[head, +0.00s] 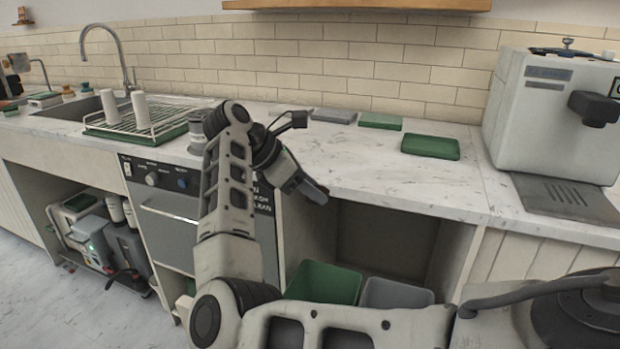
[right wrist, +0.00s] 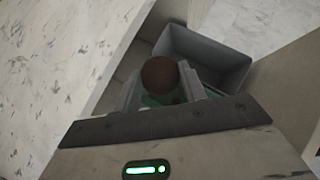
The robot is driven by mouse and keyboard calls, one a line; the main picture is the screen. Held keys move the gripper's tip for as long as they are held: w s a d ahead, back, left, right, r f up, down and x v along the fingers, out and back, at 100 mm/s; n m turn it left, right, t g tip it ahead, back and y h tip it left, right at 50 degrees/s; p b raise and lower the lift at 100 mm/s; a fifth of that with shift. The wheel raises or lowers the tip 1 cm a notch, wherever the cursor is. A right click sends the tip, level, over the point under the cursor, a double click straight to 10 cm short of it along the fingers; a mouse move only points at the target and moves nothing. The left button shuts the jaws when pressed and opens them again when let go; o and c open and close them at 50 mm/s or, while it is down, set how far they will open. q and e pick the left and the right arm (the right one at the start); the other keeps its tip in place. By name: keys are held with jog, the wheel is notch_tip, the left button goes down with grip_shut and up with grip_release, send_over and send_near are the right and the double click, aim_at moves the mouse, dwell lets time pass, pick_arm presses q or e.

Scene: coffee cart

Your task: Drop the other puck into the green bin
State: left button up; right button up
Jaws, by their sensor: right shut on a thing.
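My right gripper (head: 318,192) hangs in front of the counter, above and short of the bins. In the right wrist view its jaws (right wrist: 160,88) are shut on a round brown puck (right wrist: 159,72). I cannot make out the puck in the head view. The green bin (head: 325,282) stands in the open bay under the counter. In the right wrist view a bit of green (right wrist: 150,99) shows below the puck, mostly hidden by the gripper. My left gripper is not in view.
A grey bin (head: 396,293) stands right beside the green bin; it also shows in the right wrist view (right wrist: 208,48). The counter edge (head: 400,202) overhangs the bay. A dark green tray (head: 430,147) and a coffee machine (head: 555,115) are on the counter, with a dish rack (head: 140,125) at left.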

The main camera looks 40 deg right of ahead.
jog(key=shift+f, duration=0.5)
pick_arm(q)
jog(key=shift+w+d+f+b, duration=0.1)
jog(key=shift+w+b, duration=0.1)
jog(key=shift+b, duration=0.65)
pick_arm(e)
jog(key=shift+f, duration=2.3)
jog(key=o, duration=1)
jog(key=shift+o, duration=0.2)
pick_arm(q)
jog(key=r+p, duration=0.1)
jog(key=p, duration=0.2)
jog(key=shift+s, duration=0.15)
pick_arm(e)
jog(key=v, duration=1.6)
